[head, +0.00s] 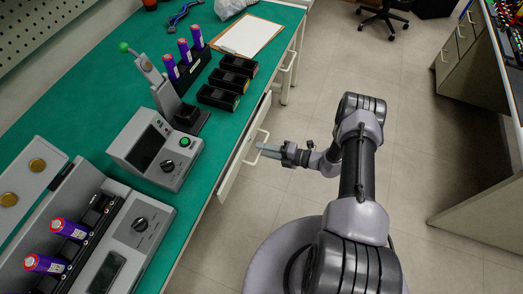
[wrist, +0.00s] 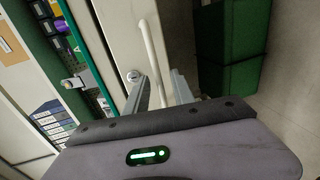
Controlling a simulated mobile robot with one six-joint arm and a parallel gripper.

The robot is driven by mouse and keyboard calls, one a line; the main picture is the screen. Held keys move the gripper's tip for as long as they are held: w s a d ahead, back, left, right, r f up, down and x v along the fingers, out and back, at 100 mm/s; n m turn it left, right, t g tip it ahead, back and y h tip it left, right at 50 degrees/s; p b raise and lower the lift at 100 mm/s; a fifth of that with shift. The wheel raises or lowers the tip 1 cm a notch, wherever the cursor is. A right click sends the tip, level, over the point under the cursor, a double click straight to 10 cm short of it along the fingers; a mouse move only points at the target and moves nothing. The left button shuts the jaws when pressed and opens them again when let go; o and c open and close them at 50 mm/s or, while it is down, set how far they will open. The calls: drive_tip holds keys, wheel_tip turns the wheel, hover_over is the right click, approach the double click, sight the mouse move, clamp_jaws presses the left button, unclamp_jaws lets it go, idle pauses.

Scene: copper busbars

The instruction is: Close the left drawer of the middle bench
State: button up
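The middle bench (head: 100,103) has a green top and runs diagonally through the head view. A white drawer front (head: 232,172) stands out a little beyond its edge; how far it is pulled out is hard to tell. Its bar handle (head: 252,153) faces the aisle. My gripper (head: 263,148) reaches this handle from the right. In the wrist view, my gripper (wrist: 160,90) is open, its two fingers apart, and the pale handle bar (wrist: 150,45) runs between them. The drawer front (wrist: 118,35) shows a round lock there. Finger contact with the handle cannot be told.
A second drawer handle (head: 289,61) is farther along the bench. Meters (head: 155,150), black trays (head: 218,97) and a clipboard (head: 248,36) lie on top. A green bin (wrist: 228,45) stands right of the handle in the wrist view. The floor (head: 310,115) beside the bench is clear.

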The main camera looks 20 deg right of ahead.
drive_tip(key=shift+w+a+f, duration=0.1)
drive_tip(key=shift+w+a, duration=0.3)
drive_tip(key=shift+a, duration=0.1)
drive_tip(key=shift+c, duration=0.4)
clamp_jaws()
idle(0.7)
